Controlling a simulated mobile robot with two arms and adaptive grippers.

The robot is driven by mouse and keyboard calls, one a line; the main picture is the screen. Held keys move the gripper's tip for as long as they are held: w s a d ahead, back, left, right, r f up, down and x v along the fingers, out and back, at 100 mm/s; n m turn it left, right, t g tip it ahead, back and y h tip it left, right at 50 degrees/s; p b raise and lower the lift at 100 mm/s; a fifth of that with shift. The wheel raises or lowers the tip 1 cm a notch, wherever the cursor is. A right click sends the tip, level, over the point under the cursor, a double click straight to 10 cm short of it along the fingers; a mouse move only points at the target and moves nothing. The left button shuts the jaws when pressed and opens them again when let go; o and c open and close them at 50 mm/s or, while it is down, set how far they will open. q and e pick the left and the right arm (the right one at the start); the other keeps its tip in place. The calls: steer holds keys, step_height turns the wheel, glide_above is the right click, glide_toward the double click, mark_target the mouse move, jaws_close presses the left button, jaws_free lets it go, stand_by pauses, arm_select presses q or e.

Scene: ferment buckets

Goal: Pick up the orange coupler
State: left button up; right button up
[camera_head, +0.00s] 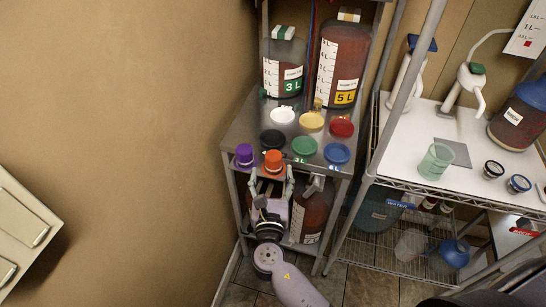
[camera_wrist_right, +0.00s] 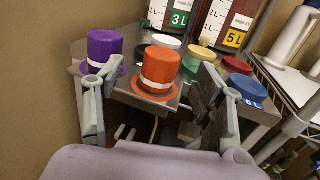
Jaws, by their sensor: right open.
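The orange coupler (camera_head: 272,162) stands upright at the front edge of the metal shelf, beside a purple coupler (camera_head: 244,155). It has a pale band around it, and in the right wrist view it (camera_wrist_right: 160,68) stands on an orange flange. My right gripper (camera_head: 271,176) is open, with its fingers pointing up at the shelf's front edge. In the right wrist view the fingers (camera_wrist_right: 150,92) are spread to the left and right of the orange coupler, apart from it. The left finger is close to the purple coupler (camera_wrist_right: 105,50). My left gripper is not in view.
Several round lids, such as the black one (camera_head: 272,140) and the green one (camera_head: 304,147), lie behind and right of the couplers. Large jugs (camera_head: 284,68) stand at the back. A wire rack (camera_head: 400,130) with a green cup (camera_head: 435,161) stands right.

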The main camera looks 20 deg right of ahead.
mark_target(273, 162)
steer(key=shift+x, duration=0.8)
steer(key=p+x, duration=0.1)
steer(key=x, duration=0.1)
steer(key=p+x, duration=0.1)
steer(key=x, duration=0.2)
steer(key=shift+d+r, duration=0.15)
steer(key=shift+r, duration=0.05)
steer(key=shift+w+d+f, duration=0.1)
steer(key=shift+w, duration=0.1)
steer(key=shift+s, duration=0.1)
steer(key=shift+c, duration=0.4)
steer(key=shift+c, duration=0.7)
steer(key=c, duration=1.2)
